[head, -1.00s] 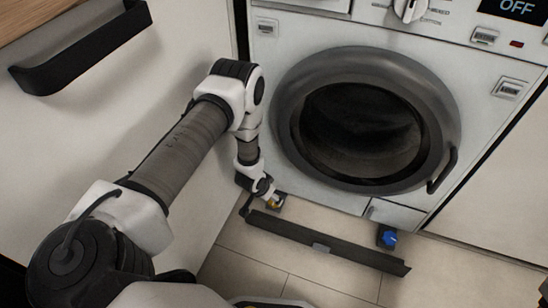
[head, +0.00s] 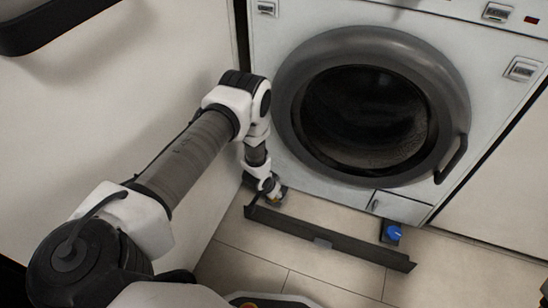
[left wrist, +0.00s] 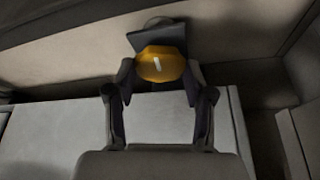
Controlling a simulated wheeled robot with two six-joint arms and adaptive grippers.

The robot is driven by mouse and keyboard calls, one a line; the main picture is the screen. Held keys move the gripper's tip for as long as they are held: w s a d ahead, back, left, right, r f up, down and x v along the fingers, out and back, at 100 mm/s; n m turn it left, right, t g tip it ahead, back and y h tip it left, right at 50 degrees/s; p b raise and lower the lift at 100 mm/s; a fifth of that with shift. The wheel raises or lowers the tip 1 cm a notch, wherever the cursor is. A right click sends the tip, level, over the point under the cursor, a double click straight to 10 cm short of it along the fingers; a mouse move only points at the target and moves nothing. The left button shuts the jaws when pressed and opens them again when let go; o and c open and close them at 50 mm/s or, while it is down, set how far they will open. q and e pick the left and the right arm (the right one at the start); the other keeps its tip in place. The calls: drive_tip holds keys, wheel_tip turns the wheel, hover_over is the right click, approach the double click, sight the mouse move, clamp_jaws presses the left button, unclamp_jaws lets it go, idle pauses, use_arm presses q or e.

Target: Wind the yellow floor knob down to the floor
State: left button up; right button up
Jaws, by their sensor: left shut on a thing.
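The yellow floor knob (left wrist: 160,66) shows in the left wrist view between my left gripper's fingertips, with a pale mark on its face. Behind it is a dark bracket or foot. In the head view the knob (head: 275,199) is a small yellow patch at the washing machine's lower left corner, mostly hidden by my gripper. My left gripper (head: 271,190) is shut on the knob, and its two fingers (left wrist: 158,80) sit on either side of it in the wrist view. My right gripper is not in view.
The washing machine (head: 340,177) stands behind the knob. A blue knob (head: 393,233) is at its lower right. A dark plinth strip (head: 325,240) lies on the tiled floor in front. A white cabinet side (head: 130,110) is close on the left. Open floor lies at the front.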

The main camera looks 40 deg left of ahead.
use_arm(q)
drive_tip(key=shift+a+m+h+b, duration=0.1)
drive_tip(key=shift+m+h+b, duration=0.25)
drive_tip(key=shift+m, duration=0.45)
drive_tip(key=o, duration=1.2)
drive_tip(key=shift+c, duration=0.2)
wheel_tip(320, 180, up, 10)
